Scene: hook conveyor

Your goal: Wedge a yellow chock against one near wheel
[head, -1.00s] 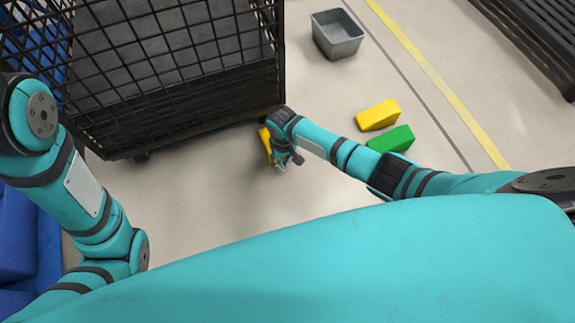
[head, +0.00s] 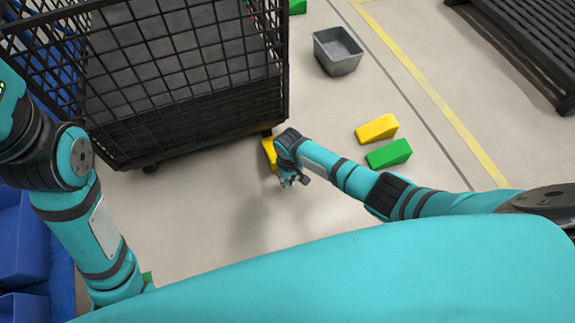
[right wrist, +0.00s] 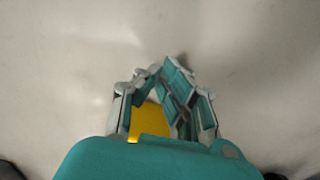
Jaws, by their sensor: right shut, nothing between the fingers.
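The black mesh cart (head: 180,112) stands at the upper left. Its near left wheel (head: 150,169) has bare floor around it. A yellow chock (head: 268,152) lies at the cart's near right corner, close by the wheel there; my right arm partly hides it, and I cannot tell if it touches the wheel. My right gripper (head: 287,181) is low beside this chock, shut and empty. In the right wrist view its fingers (right wrist: 161,74) are together, with the yellow chock (right wrist: 151,121) partly hidden behind them. My left gripper is out of view.
A second yellow chock (head: 377,129) and a green chock (head: 389,153) lie on the floor at the right. A grey bin (head: 338,50) stands behind them. A dark slatted rack (head: 520,45) is at the top right. Blue bins (head: 22,240) stand at the left.

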